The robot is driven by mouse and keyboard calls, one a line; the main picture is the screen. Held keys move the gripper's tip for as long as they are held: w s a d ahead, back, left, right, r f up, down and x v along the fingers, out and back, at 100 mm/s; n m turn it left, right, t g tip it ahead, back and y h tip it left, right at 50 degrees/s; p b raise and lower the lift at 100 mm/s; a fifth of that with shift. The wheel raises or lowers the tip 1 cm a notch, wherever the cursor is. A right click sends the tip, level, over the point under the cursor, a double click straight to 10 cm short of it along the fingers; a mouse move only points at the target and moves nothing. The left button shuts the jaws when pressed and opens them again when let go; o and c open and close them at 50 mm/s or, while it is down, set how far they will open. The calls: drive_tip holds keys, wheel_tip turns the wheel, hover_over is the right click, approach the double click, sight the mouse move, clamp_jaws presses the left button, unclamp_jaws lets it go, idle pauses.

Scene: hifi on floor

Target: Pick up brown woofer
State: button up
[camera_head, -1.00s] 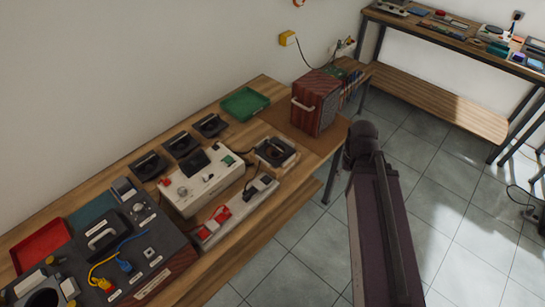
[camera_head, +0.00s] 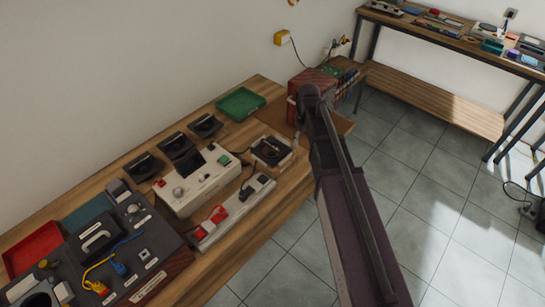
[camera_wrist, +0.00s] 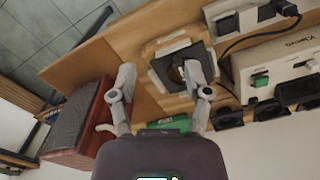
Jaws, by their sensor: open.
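The brown woofer (camera_head: 296,82), a reddish wooden box, stands on the brown board at the far end of the bench. A wooden module with a dark square top (camera_wrist: 178,68) shows beyond and between the fingers.
A green tray (camera_head: 241,104) and the module (camera_head: 271,151) are near the woofer. A white device (camera_head: 199,181), several black parts and a power strip (camera_head: 233,211) crowd the bench. A wall and a yellow socket box (camera_head: 282,38) lie behind.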

sight(271, 145)
drive_tip(key=w+a+f+n, duration=0.1)
drive_tip(key=w+a+n, duration=0.3)
drive_tip(key=w+a, duration=0.6)
drive_tip(key=shift+a+n+b, duration=0.3)
drive_tip(key=shift+a+b, duration=0.1)
drive_tip(key=shift+a, duration=0.7)
drive_tip(key=shift+w+f, duration=0.1)
drive_tip(key=shift+f, duration=0.05)
wheel_tip(271, 145, down, 8)
drive_tip(key=b, duration=0.8)
drive_tip(key=shift+f+b, duration=0.25)
drive_tip(key=shift+b, duration=0.1)
drive_tip(key=shift+d+f+b, duration=0.2)
drive_tip(key=shift+f+b, duration=2.4)
drive_tip(key=shift+f, duration=0.25)
clamp_jaws()
